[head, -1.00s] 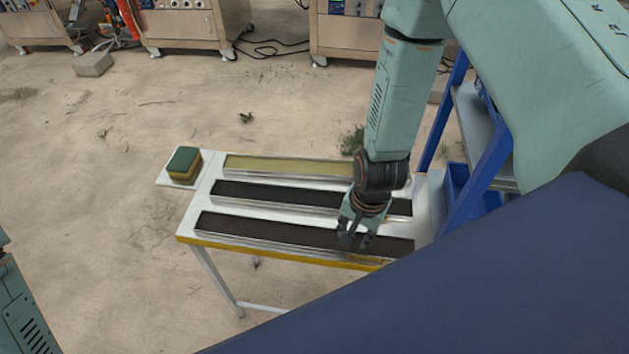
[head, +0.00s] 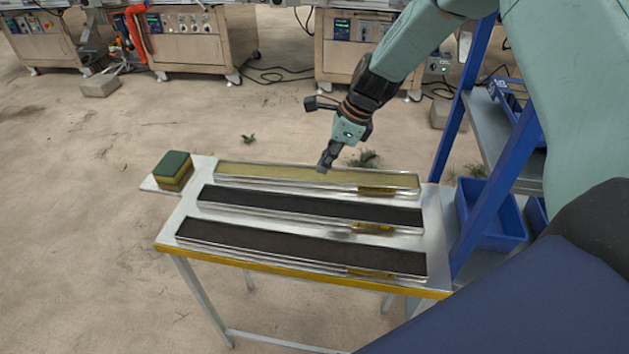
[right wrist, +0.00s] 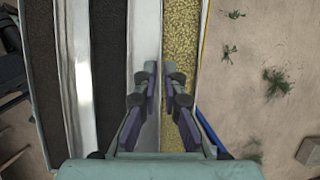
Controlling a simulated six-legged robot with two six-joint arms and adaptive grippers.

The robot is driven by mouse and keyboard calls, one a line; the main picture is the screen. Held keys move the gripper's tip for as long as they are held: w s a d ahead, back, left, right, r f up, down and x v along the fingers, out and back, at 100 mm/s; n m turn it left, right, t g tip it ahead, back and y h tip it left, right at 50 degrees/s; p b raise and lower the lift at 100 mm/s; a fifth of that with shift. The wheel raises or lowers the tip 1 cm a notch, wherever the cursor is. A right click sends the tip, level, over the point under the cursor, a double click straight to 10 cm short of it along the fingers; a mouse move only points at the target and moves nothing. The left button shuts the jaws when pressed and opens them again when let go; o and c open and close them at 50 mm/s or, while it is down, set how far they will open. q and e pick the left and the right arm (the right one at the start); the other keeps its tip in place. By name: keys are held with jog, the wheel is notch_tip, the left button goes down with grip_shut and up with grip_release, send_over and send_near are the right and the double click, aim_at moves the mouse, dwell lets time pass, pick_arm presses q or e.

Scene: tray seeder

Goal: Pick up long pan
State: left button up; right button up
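Three long metal pans lie side by side on a white table (head: 182,208). The far pan (head: 262,174) holds yellowish seeds. The middle pan (head: 270,201) and the near pan (head: 270,244) hold dark soil. My right gripper (head: 324,168) is over the far pan, its fingers pointing down. In the right wrist view, the gripper (right wrist: 161,72) is open and empty, with a gap between its fingertips over the near side wall of the seed pan (right wrist: 181,38). I cannot tell whether the fingers touch the pan. My left gripper is not in view.
A green and yellow sponge block (head: 174,168) stands on a side shelf at the table's left. A blue rack frame (head: 478,150) with blue bins (head: 492,218) stands close on the right. Machines (head: 190,42) line the back.

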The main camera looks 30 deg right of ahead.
aim_at(314, 181)
jog(key=b+x, duration=0.2)
jog(key=x, duration=0.2)
jog(key=shift+f, duration=0.4)
jog(key=shift+a+f, duration=0.2)
jog(key=shift+w+a+f, duration=0.1)
jog(key=shift+f, duration=0.05)
jog(key=shift+w+f, duration=0.2)
jog(key=shift+s+r, duration=0.15)
grip_shut()
